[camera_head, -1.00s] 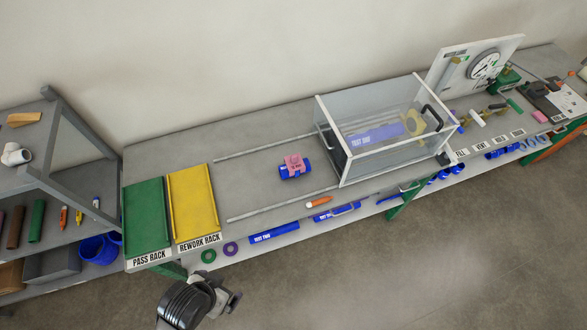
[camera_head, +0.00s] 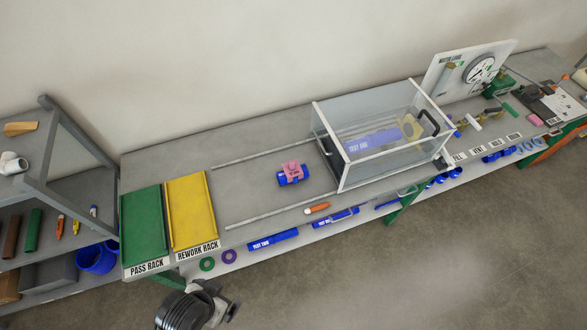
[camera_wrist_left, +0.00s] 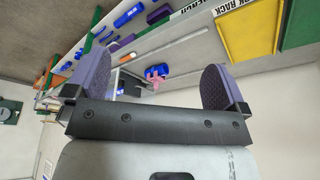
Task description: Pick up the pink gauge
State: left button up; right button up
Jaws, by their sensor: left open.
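The pink gauge (camera_head: 291,168) sits on top of a short blue pipe piece (camera_head: 283,180) on the grey bench, between two thin rails and left of the clear box. The gauge also shows small in the left wrist view (camera_wrist_left: 156,85), seen between the fingers, with the blue piece (camera_wrist_left: 154,71) against it. My left gripper (camera_head: 229,304) is at the bottom of the head view, in front of the bench and well apart from the gauge. Its two purple-padded fingers are spread and empty in the wrist view. My right gripper is not in view.
The clear box (camera_head: 385,165) with a white frame stands right of the gauge. A green pass rack (camera_head: 144,225) and a yellow rework rack (camera_head: 191,210) lie to the left. An orange marker (camera_head: 317,208) and blue pipes (camera_head: 273,239) lie along the front. Bench around the gauge is clear.

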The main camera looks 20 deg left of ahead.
pick_arm(q)
jog(key=c, duration=0.8)
